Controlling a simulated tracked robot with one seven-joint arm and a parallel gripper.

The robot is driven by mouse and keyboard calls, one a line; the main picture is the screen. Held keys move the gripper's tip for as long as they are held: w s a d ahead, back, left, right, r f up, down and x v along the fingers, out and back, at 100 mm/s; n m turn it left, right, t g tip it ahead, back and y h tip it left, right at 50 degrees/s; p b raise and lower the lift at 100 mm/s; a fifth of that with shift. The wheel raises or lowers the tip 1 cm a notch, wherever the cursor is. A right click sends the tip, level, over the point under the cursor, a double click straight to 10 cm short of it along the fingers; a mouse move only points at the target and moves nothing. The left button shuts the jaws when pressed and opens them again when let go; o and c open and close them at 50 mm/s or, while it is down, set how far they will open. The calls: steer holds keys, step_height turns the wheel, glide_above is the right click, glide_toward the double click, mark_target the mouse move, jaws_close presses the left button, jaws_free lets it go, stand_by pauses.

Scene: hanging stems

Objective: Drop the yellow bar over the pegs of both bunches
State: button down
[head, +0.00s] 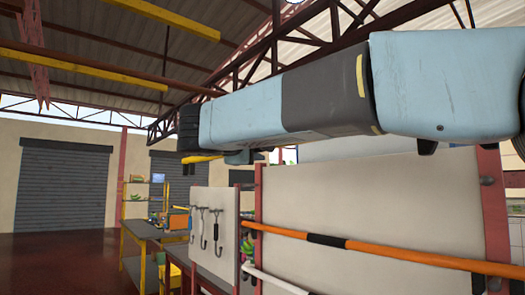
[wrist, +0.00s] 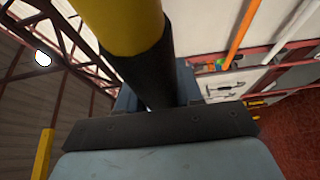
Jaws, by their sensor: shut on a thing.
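The yellow bar (wrist: 128,25) with a black sleeve (wrist: 148,70) fills the upper middle of the wrist view. My gripper (wrist: 158,98) is shut on the black part of it. In the head view, my gripper (head: 188,166) is at the far left end of my raised arm, and a short yellow piece of the bar (head: 204,158) shows below the arm. A small green and yellow bunch (head: 248,246) hangs at the edge of the pale panel, below and right of my gripper. I cannot make out pegs or a second hanging bunch.
An orange bar (head: 400,255) with a black sleeve crosses the large pale panel (head: 370,205). A white board with several hooks (head: 214,230) stands left of it. A workbench (head: 150,237) and shelves are further back. Yellow beams (head: 82,66) run overhead. Floor at left is clear.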

steer(key=shift+s+a, duration=0.45)
steer(key=shift+a, duration=0.15)
steer(key=shift+s+a, duration=0.4)
steer(key=shift+a, duration=0.2)
